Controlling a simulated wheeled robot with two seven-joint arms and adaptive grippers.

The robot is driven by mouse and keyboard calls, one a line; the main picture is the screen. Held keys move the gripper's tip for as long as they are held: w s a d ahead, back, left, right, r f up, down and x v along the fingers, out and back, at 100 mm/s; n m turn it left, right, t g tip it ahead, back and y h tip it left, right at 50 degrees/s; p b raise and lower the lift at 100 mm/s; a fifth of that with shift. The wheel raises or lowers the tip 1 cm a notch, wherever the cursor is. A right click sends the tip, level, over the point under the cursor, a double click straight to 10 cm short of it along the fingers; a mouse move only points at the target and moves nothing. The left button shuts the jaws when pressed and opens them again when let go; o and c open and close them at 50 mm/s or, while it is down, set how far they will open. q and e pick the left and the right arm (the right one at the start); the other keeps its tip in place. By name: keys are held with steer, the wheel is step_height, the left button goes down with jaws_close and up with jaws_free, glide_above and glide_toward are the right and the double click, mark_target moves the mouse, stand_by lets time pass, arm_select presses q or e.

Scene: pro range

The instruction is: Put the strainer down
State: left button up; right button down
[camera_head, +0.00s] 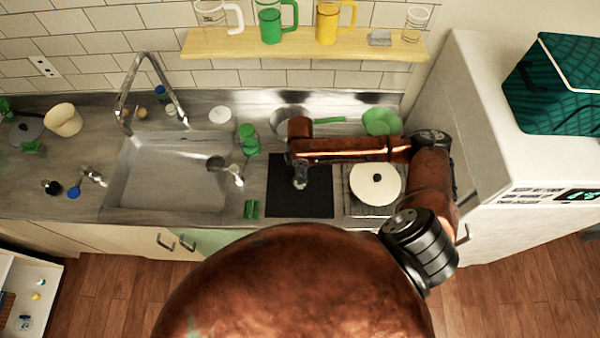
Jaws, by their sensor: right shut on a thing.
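My right arm reaches in from the right, and its gripper (299,181) points down above the black mat (316,208). The gripper is small and dark against the mat, and its jaws are shut. A round grey bowl with a green handle, which looks like the strainer (283,117), shows just behind the wrist. Its handle lies to the right, and the wrist covers part of it. The grip contact is hidden. My left gripper is not in view.
The sink (165,180) lies to the left, with green items (249,140) at its right edge. A white-lidded pot (370,190) stands right of the mat. A green bowl (381,121) is behind it. A shelf (330,48) with mugs hangs above.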

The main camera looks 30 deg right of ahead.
steer(key=shift+f, duration=0.1)
steer(key=c, duration=1.7)
jaws_free()
steer(key=shift+o, duration=0.2)
step_height(320, 180, up, 12)
steer(key=b, duration=0.1)
